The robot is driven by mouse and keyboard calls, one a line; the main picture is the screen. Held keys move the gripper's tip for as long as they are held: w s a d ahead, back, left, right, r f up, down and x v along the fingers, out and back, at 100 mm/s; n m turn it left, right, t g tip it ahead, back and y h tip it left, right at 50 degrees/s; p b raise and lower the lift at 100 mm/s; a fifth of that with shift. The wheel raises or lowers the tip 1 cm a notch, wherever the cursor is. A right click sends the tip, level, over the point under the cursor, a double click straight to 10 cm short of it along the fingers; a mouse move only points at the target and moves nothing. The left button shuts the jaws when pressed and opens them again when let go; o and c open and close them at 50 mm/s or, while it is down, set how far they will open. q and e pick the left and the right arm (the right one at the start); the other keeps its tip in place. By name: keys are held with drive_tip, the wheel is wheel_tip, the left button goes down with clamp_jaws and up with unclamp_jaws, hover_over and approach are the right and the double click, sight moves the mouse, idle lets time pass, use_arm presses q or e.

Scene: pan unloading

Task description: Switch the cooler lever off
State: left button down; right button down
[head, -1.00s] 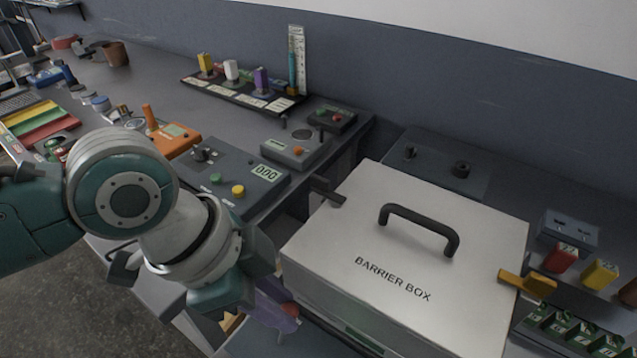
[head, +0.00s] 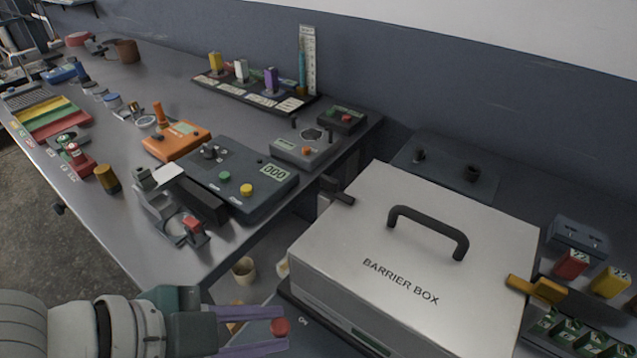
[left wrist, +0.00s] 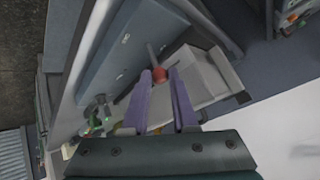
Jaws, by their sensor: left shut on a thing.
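The cooler lever shows as a red ball knob (head: 280,327) at the bottom of the head view, beside the front left corner of the white barrier box. An "ON" mark is printed on the dark surface just right of it. My left gripper (head: 283,328) comes in from the left with its two purple fingers around the knob, shut on it. In the left wrist view the red knob (left wrist: 158,75) sits on a thin grey rod between the fingertips (left wrist: 164,72). Much of the lever's base is hidden. My right gripper is not in view.
The barrier box (head: 400,260) with its black handle stands close to the right of the lever. The workbench (head: 110,210) with control boxes lies above and left. A pale cup (head: 243,270) stands in the gap behind the gripper.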

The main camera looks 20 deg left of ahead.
use_arm(q)
drive_tip(key=shift+s+a+f+t+h+b, duration=0.2)
drive_tip(key=shift+s+f+t+h+b, duration=0.25)
drive_tip(key=shift+s+t+b, duration=0.2)
drive_tip(key=shift+s+a+f+m+t+h+b, duration=0.2)
drive_tip(key=shift+s+t+h+b, duration=0.1)
drive_tip(key=shift+t+b, duration=0.4)
drive_tip(key=shift+s+a+f+m+t+h+b, duration=0.1)
drive_tip(key=shift+s+m+t+h+b, duration=0.15)
drive_tip(key=shift+t+b, duration=0.45)
drive_tip(key=c, duration=1)
unclamp_jaws()
drive_tip(key=shift+r, duration=0.1)
drive_tip(key=p+v, duration=0.1)
drive_tip(key=v, duration=0.9)
